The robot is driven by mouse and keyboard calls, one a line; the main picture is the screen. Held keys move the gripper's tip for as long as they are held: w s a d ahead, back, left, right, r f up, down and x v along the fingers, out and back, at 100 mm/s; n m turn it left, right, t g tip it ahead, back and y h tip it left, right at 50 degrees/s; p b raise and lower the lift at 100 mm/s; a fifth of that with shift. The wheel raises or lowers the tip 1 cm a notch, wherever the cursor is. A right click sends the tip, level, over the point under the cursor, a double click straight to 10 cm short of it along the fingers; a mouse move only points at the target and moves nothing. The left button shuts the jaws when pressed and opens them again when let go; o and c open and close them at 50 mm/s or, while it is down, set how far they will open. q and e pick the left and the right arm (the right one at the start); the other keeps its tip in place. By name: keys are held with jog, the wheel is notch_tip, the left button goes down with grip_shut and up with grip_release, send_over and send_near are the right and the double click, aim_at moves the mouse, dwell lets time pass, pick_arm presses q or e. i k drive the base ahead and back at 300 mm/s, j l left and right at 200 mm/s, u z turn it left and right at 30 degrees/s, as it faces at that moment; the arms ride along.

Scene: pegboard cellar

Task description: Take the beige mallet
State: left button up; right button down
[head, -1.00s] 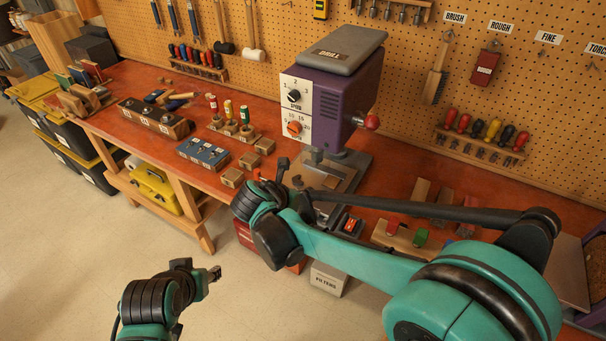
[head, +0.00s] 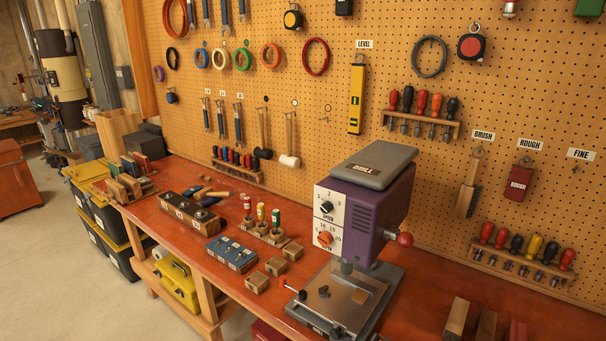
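A mallet with a pale, off-white to beige head (head: 289,160) hangs head down on the pegboard, left of the drill press, with its handle pointing up. A second mallet with a black head (head: 262,153) hangs just to its left. The pale mallet is fully visible, and nothing covers it. Neither of my grippers shows in the current head view.
The purple drill press (head: 372,205) stands on the red-brown bench (head: 420,300), right of the mallets. A row of screwdrivers (head: 235,160) sits left of them. Bottles in a wooden holder (head: 262,233), a blue block (head: 231,254) and small wooden blocks (head: 257,282) lie on the bench below.

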aim_at(207, 192)
jog(key=i+j+z, duration=0.1)
jog(key=j, duration=0.25)
jog(key=i+j, duration=0.25)
jog(key=i+j+z, duration=0.15)
jog(key=j, duration=0.25)
jog(key=i+j+z, duration=0.1)
jog(key=i+j, duration=0.3)
jog(key=j, duration=0.25)
jog(key=i+j+z, duration=0.25)
jog(key=i+j, duration=0.15)
jog(key=j, duration=0.3)
jog(key=i+j, duration=0.2)
jog(key=j, duration=0.15)
jog(key=i+j+z, duration=0.15)
jog(key=j, duration=0.2)
jog(key=i+j+z, duration=0.1)
jog(key=j, duration=0.3)
jog(key=i, duration=0.05)
